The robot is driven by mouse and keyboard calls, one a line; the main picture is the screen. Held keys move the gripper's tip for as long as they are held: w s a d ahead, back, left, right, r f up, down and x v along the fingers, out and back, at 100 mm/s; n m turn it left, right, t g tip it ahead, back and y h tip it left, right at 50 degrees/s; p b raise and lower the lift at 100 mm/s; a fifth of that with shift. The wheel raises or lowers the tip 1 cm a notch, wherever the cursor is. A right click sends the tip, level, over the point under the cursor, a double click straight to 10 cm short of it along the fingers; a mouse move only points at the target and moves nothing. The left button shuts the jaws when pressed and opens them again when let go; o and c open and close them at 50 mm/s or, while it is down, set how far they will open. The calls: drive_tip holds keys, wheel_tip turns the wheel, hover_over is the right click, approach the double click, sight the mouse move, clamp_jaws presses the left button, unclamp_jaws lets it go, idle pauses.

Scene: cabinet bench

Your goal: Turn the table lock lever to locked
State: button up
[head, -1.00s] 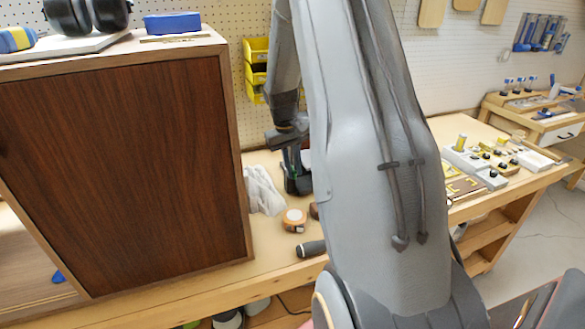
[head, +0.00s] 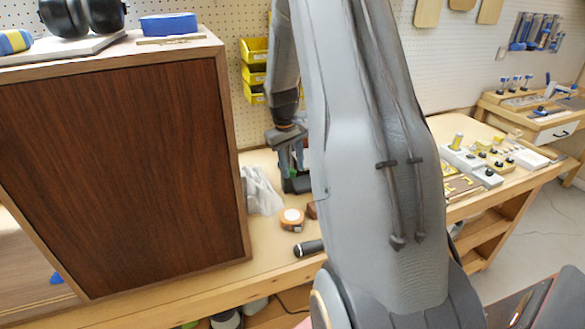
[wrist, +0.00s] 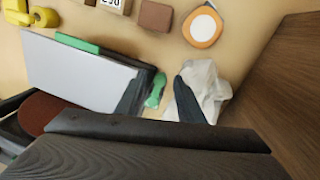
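A small green lever-like piece (wrist: 155,90) sits at the right end of a grey-topped device (wrist: 80,78) with a green strip along its far edge; I take it to be the table lock lever. No locked or unlocked marking is readable. My gripper (wrist: 160,97) shows two dark fingertips apart, one on each side of the green piece; I cannot tell whether they touch it. In the head view my gripper (head: 289,152) is over the dark device (head: 298,184) on the bench, and my arm hides part of it.
A brown cabinet (head: 125,175) stands close on the left. A crumpled whitish bag (wrist: 208,90) lies beside the gripper. An orange-and-white tape roll (wrist: 203,26) and a brown block (wrist: 155,16) lie nearby. A black cylindrical handle (head: 308,248) is near the bench's front edge.

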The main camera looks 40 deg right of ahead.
wheel_tip(320, 180, up, 7)
drive_tip(key=a+b, duration=0.1)
drive_tip(key=shift+r+b, duration=0.15)
drive_tip(key=shift+b, duration=0.25)
idle(0.4)
